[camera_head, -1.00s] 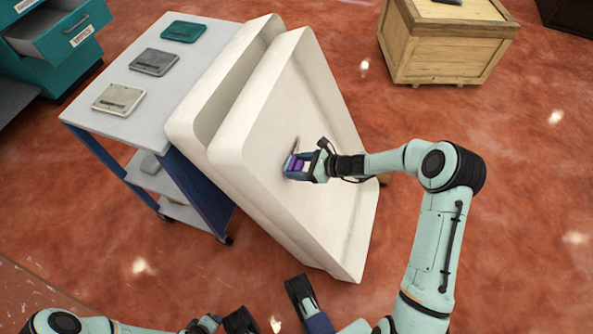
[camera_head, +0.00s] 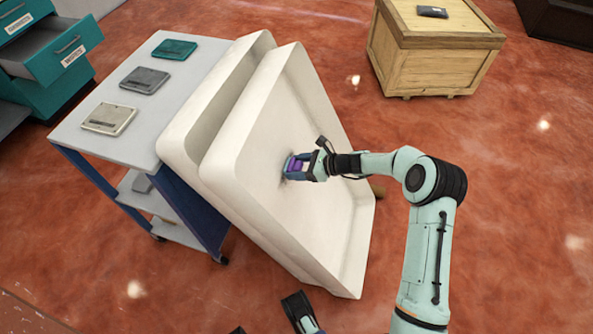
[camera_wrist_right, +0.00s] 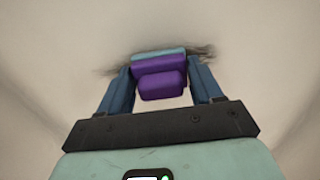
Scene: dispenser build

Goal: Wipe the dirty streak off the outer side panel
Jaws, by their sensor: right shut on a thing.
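The outer side panel (camera_head: 270,130) is a cream, tray-shaped shell, tilted in front of a second similar panel. My right gripper (camera_head: 293,167) is shut on a purple wiping block with a teal face, and the block (camera_wrist_right: 160,75) shows between the blue fingers in the right wrist view. The block's teal face is against or very close to the panel's inner face. A dark grey streak (camera_wrist_right: 205,51) shows on both sides of the block; the block hides its middle. A dark part that may be my left gripper (camera_head: 300,312) shows at the bottom edge; its jaws are unclear.
A grey-topped cart (camera_head: 165,115) with several small flat plates stands left of the panels. A second cream panel (camera_head: 215,95) is behind the outer one. A wooden crate (camera_head: 435,60) stands at the back right, a teal drawer cabinet (camera_head: 45,85) at upper left. Right floor is clear.

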